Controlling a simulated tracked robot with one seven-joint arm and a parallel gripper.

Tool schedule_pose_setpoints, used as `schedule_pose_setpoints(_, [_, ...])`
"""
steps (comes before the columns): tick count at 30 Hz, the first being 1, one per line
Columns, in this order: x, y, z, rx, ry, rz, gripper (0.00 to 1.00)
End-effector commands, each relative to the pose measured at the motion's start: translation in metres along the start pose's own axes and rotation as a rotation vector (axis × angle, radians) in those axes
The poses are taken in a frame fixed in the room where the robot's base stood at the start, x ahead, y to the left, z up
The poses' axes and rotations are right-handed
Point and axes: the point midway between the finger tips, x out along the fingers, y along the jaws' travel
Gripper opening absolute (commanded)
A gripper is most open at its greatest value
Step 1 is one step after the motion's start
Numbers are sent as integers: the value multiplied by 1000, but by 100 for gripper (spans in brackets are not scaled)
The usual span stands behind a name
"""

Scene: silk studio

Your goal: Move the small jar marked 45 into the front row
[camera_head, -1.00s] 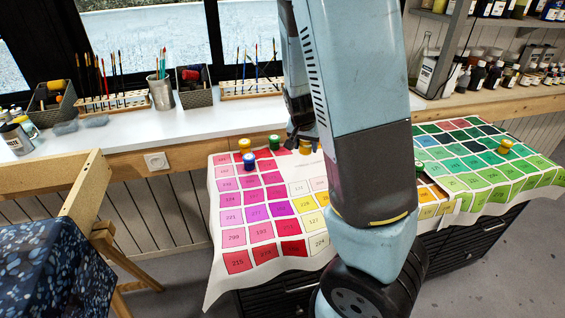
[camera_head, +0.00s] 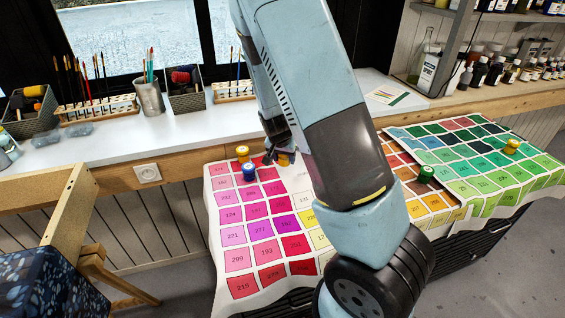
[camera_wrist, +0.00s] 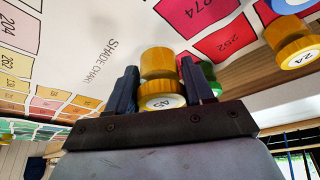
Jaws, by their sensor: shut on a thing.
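The small jar marked 45 (camera_wrist: 161,100) is yellow-orange, its number on a white round label. In the wrist view it is between the two fingers of my gripper (camera_wrist: 160,86), which is shut on it. In the head view, my gripper (camera_head: 279,154) is at the far edge of the pink part of the shade chart (camera_head: 297,176), with the yellow jar (camera_head: 284,160) partly hidden by it. Whether the jar touches the chart is unclear. To its left are a yellow jar (camera_head: 242,153) and a blue jar (camera_head: 249,172) nearer the camera.
The wrist view shows a yellow jar marked 24 (camera_wrist: 292,48), a blue jar (camera_wrist: 290,5) and part of a green jar (camera_wrist: 209,75) close behind one finger. A green jar (camera_head: 426,174) and yellow jar (camera_head: 512,147) stand farther right. A white counter (camera_head: 180,125) runs behind.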

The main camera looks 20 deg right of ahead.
Motion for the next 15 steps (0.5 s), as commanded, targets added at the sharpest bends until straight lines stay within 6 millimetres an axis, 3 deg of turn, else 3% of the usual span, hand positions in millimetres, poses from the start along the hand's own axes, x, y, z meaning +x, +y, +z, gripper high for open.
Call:
schedule_pose_setpoints(10, [27, -13, 19, -22, -1, -7, 20])
schedule_pose_setpoints(15, [31, -15, 21, -24, 1, -10, 20])
